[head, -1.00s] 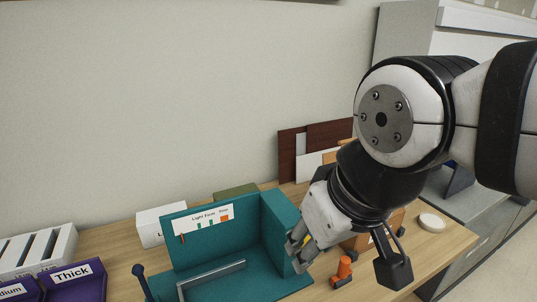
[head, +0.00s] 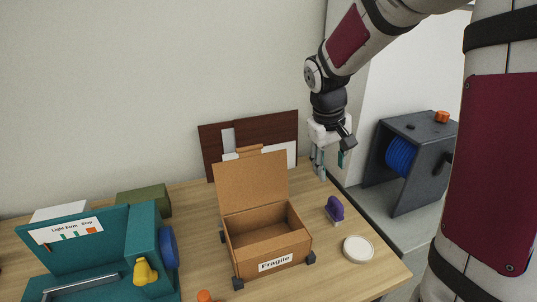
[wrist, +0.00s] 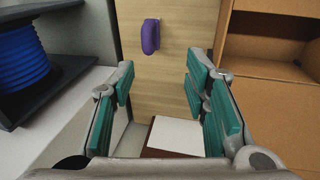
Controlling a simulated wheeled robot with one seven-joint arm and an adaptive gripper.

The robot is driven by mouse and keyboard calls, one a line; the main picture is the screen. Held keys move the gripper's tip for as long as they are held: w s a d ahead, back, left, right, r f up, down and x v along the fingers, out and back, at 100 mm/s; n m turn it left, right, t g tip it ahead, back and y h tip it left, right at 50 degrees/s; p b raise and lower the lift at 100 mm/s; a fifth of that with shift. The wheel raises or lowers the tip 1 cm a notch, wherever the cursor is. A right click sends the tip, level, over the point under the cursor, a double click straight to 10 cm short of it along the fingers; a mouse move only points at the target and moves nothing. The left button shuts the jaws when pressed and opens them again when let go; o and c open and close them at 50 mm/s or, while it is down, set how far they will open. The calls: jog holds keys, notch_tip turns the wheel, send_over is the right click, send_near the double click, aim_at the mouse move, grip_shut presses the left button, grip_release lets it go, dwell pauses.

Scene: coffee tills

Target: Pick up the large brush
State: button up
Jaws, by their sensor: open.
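A purple brush (head: 335,208) with a pale lower edge stands on the table, right of the cardboard box. It is the only brush-like thing I see, and its size is hard to judge. In the wrist view the purple brush (wrist: 150,37) shows at the top, beyond the fingertips and left of the midline between them. My gripper (head: 322,168) is open and empty, pointing down above the back right of the table, behind the brush and apart from it. Its teal finger pads (wrist: 160,88) are wide apart in the wrist view.
An open cardboard box (head: 270,266) labelled "Fragile" stands left of the brush. A round white lid or dish (head: 359,249) lies in front. Dark and white boards (head: 222,142) lean on the wall. A blue spool in a grey housing (head: 400,154) stands right. A teal fixture (head: 95,240) is left.

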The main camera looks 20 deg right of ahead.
send_near(335, 199)
jog(key=shift+g, duration=0.4)
jog(key=x, duration=0.2)
jog(key=p+x, duration=0.1)
jog(key=x, duration=0.2)
jog(key=shift+s+a+f, duration=0.15)
jog(key=shift+s+f, duration=0.05)
jog(key=shift+f, duration=0.15)
jog(key=shift+w+d+p+x, duration=0.1)
jog(key=shift+w+x, duration=0.05)
jog(key=shift+x, duration=0.75)
jog(key=shift+w+d+p+x, duration=0.1)
jog(key=shift+w+p+x, duration=0.1)
jog(key=shift+x, duration=0.7)
jog(key=shift+w+d+p+x, duration=0.1)
jog(key=shift+w+x, duration=0.05)
jog(key=shift+x, duration=0.75)
grip_shut()
